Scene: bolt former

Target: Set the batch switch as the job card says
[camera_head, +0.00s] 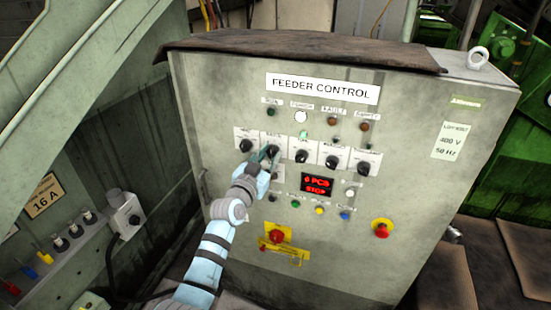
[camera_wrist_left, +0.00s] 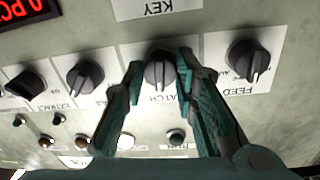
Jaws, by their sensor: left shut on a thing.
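The batch switch (camera_wrist_left: 159,70) is a black rotary knob on a white plate lettered "...ATCH", upside down in the left wrist view. Its light pointer mark lies about upright in that picture. My left gripper (camera_wrist_left: 160,75) has one teal finger on each side of the knob and is shut on it. In the head view my left gripper (camera_head: 267,156) is at the second knob from the left in the upper row and partly hides it. I cannot make out a job card in either view. My right gripper is not in view.
The feed knob (camera_wrist_left: 248,60) is beside the batch switch. More knobs continue the row, such as this one (camera_head: 301,156). Below are a red display (camera_head: 317,185) reading "0 PCS STOP", small buttons, a red switch on yellow (camera_head: 277,236) and a red mushroom button (camera_head: 382,228).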

